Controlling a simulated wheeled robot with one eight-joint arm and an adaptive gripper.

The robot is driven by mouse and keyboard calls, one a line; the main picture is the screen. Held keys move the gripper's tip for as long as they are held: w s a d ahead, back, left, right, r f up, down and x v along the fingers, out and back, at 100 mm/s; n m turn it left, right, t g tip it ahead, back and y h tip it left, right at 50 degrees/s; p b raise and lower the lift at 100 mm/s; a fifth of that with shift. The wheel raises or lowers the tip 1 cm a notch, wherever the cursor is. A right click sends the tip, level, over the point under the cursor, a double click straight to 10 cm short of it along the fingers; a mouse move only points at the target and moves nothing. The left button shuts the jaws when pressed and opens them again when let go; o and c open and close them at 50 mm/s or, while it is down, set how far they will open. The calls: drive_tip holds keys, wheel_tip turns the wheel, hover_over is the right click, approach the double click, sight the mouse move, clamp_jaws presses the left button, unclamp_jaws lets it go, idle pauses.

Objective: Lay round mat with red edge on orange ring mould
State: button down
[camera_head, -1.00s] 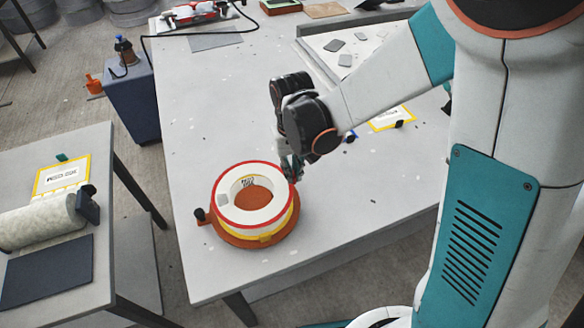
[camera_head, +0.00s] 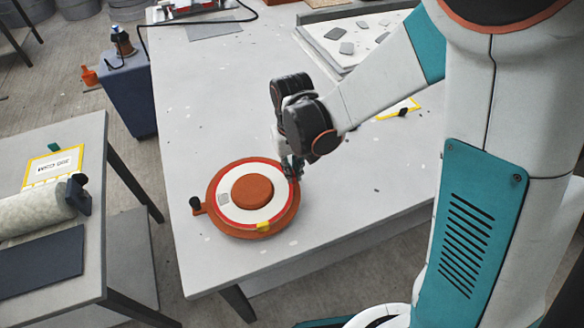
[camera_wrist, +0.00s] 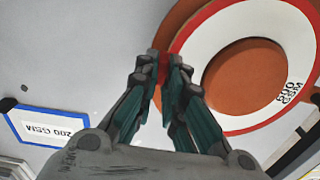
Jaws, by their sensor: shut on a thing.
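The round mat (camera_head: 234,208) is a white ring with a red edge and a small printed patch. It lies flat or nearly flat over the orange ring mould (camera_head: 286,222), around the mould's raised centre (camera_head: 253,190). Whether it touches the mould all round cannot be told. My gripper (camera_head: 291,170) is at the mat's far right edge, shut on a bit of red edge. In the wrist view my gripper (camera_wrist: 163,68) has red between its fingertips, and the mat (camera_wrist: 275,20) curves away to the right over the mould (camera_wrist: 168,32).
A yellow tag (camera_head: 263,226) shows at the mould's front. A dark knob (camera_head: 195,203) sticks out at its left. The grey table (camera_head: 220,110) is clear around it. A tray with grey pieces (camera_head: 350,40) stands at the back. A side table (camera_head: 85,150) with a roll is at left.

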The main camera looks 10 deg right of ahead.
drive_tip(key=shift+f+b, duration=0.25)
drive_tip(key=shift+b, duration=0.05)
idle(0.5)
drive_tip(key=c, duration=1.6)
unclamp_jaws()
drive_tip(key=shift+r, duration=0.1)
wheel_tip(320, 180, up, 7)
drive_tip(key=shift+r, duration=0.15)
